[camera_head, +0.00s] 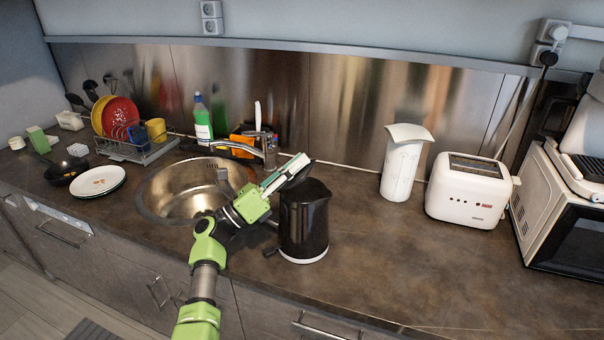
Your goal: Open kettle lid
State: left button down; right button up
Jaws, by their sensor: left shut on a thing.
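The black kettle (304,225) stands upright on the counter, right of the sink. Its dark lid (297,179) appears raised and tilted above the left side of the kettle's top. My left arm reaches up from the bottom of the view, and my left gripper (294,166) is at the lid, above and left of the kettle body. The gripper appears shut on the lid. The gripper hides part of the lid, so the exact contact and the hinge cannot be made out. My right gripper is not in view.
A round metal sink (165,187) with a faucet (236,146) lies left of the kettle. A white jug (402,170), a white toaster (467,190) and a microwave (560,225) stand to the right. A dish rack (140,154) is at left. The counter right of the kettle is clear.

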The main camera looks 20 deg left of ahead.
pick_arm(q)
jog(key=n+t, duration=0.1)
jog(key=a+n+t+y, duration=0.1)
jog(key=n+b, duration=0.1)
jog(key=n, duration=0.1)
jog(key=shift+a+r+t, duration=0.25)
jog(key=shift+a+t, duration=0.05)
jog(key=shift+t, duration=0.1)
jog(key=shift+a+r+n+t+y+b, duration=0.1)
jog(key=shift+a+n+t+y+b, duration=0.25)
jog(key=shift+n+t+y, duration=0.5)
jog(key=shift+a+r+n+t+y+b, duration=0.1)
jog(key=shift+a+n+t+y+b, duration=0.2)
jog(key=shift+n+y, duration=0.65)
jog(key=shift+a+r+n+t+y+b, duration=0.15)
jog(key=shift+a+n+t+y, duration=0.4)
jog(key=shift+n, duration=0.65)
jog(key=shift+d, duration=0.1)
